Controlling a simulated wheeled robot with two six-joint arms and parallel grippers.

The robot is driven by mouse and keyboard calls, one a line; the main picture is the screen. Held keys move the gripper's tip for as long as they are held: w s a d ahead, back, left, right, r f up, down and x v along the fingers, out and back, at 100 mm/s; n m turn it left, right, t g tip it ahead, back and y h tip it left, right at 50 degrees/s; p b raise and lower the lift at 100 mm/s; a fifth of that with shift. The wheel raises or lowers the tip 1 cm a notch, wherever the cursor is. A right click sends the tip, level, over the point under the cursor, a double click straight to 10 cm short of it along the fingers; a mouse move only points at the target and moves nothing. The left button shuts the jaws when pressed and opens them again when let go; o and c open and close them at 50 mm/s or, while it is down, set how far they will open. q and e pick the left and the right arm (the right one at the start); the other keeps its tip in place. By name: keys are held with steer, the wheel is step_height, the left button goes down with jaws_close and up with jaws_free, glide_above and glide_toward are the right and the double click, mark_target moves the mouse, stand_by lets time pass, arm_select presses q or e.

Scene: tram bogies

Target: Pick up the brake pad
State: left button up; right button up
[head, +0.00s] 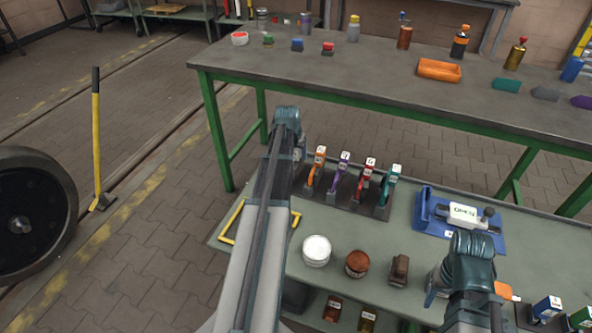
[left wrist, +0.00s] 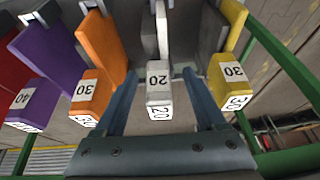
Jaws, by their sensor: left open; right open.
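Several coloured, labelled pieces stand in a row in a dark rack (head: 372,208) on the lower bench; I cannot tell for sure which is the brake pad. In the left wrist view a grey-white piece marked 20 (left wrist: 159,92) stands between the two blue-grey fingers of my open left gripper (left wrist: 160,78), with gaps at both sides. In the head view my left wrist (head: 287,120) hides this piece and the fingers. My right gripper (head: 470,255) is over the bench's right part, seen from above, its fingertips mostly hidden.
Beside the grey-white piece are an orange one (left wrist: 97,88) and a yellow one (left wrist: 232,85), close to the fingers. A blue holder (head: 430,235), a white tub (head: 316,250) and a brown jar (head: 357,263) stand on the bench. A green-legged table (head: 380,85) is behind.

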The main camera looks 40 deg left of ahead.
arm_select(q)
steer(key=shift+w+b+x, duration=0.2)
steer(key=shift+b+x, duration=0.95)
steer(key=shift+x, duration=0.2)
steer(key=shift+w+b+x, duration=0.2)
steer(key=shift+b+x, duration=0.95)
steer(key=shift+x, duration=0.15)
steer(key=shift+r, duration=0.25)
jaws_close()
